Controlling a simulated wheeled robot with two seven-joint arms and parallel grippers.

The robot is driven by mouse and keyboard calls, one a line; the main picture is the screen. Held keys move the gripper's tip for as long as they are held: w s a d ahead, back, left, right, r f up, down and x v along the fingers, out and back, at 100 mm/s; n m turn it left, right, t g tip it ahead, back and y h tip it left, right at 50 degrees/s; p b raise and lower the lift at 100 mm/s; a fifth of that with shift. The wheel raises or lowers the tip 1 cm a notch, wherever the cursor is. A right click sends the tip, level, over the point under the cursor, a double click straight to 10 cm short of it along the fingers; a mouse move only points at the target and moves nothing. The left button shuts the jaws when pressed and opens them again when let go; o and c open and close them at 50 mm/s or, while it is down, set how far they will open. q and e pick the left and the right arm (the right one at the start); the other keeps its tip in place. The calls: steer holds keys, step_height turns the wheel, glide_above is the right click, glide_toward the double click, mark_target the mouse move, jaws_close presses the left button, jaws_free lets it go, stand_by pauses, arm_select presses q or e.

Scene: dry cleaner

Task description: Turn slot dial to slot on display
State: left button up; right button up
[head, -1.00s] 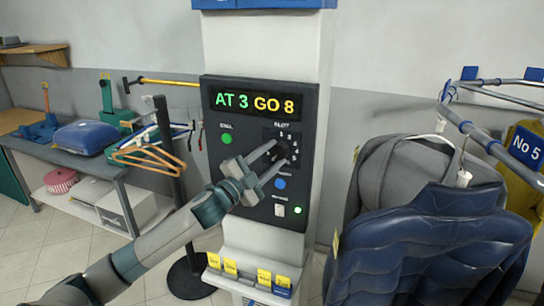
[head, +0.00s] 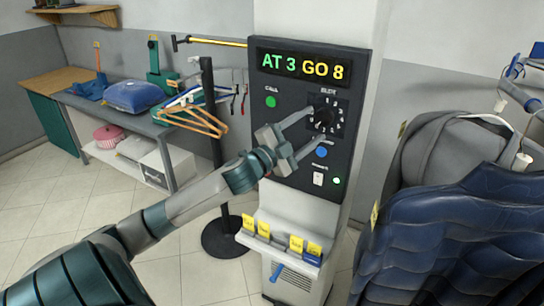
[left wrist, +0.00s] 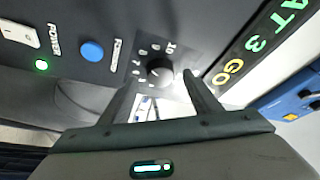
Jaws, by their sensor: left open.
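The display (head: 291,65) on the dark control panel (head: 287,128) reads "AT 3 GO 8" in green and yellow. The black slot dial (head: 323,116) sits below it at the right, with white numbers around it. In the left wrist view the dial (left wrist: 159,69) shows just beyond and between my open fingers. My left gripper (head: 316,128) is open, its fingertips at the dial's upper left and lower edge. I cannot tell whether they touch the dial. My right gripper is not in view.
A green button (head: 271,102), a blue button (head: 321,152) and a white power switch (head: 318,179) are on the same panel. Yellow tags (head: 263,228) stand on the ledge below. Dark jackets (head: 450,230) hang close at right. A hanger stand (head: 212,150) is at left.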

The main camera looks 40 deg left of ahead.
arm_select(q)
steer(key=b+v, duration=0.5)
steer(key=v, duration=0.9)
steer(key=shift+s, duration=0.25)
steer(key=shift+f, duration=0.1)
